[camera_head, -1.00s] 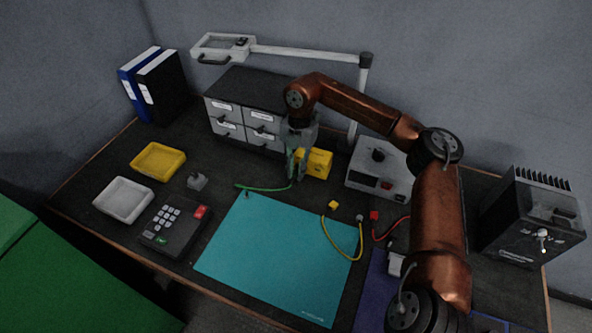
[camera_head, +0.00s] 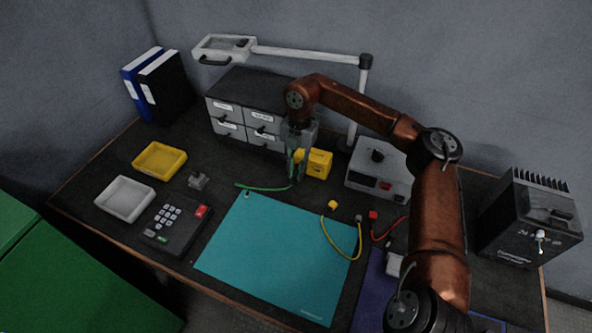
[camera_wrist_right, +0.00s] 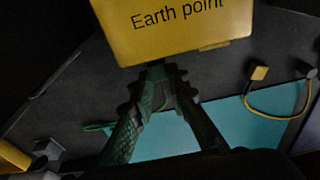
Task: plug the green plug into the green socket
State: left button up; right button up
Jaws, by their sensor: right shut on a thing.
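My right gripper (camera_head: 294,176) points down at the left side of the yellow box (camera_head: 319,164), just behind the mat. In the right wrist view my right gripper (camera_wrist_right: 158,78) has its fingertips close together at the lower edge of the yellow box (camera_wrist_right: 180,35), labelled "Earth point". It is shut on the green plug, which is mostly hidden between the fingers. The green lead (camera_head: 262,188) runs left from the gripper over the desk. No green socket can be made out, and I cannot tell whether the plug touches the box. My left gripper is out of view.
The teal mat (camera_head: 275,255) is clear in the middle. A grey drawer unit (camera_head: 245,115) stands behind, and a grey instrument (camera_head: 380,170) stands right of the box.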

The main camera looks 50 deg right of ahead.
jog(key=shift+r, duration=0.1)
jog(key=shift+w+d, duration=0.2)
jog(key=shift+d, duration=0.4)
dwell(0.6)
jog(key=o, duration=0.9)
jog(key=shift+c, duration=0.2)
notch_tip(320, 180, up, 12)
jog(key=d, duration=0.1)
jog(key=shift+w+d, duration=0.2)
jog(key=shift+d, duration=0.15)
jog(key=shift+f, duration=0.2)
jog(key=f, duration=0.4)
jog(key=a+f, duration=0.1)
jog(key=f, duration=0.6)
jog(key=shift+s+a+f, duration=0.25)
jog(key=shift+a+f, duration=0.1)
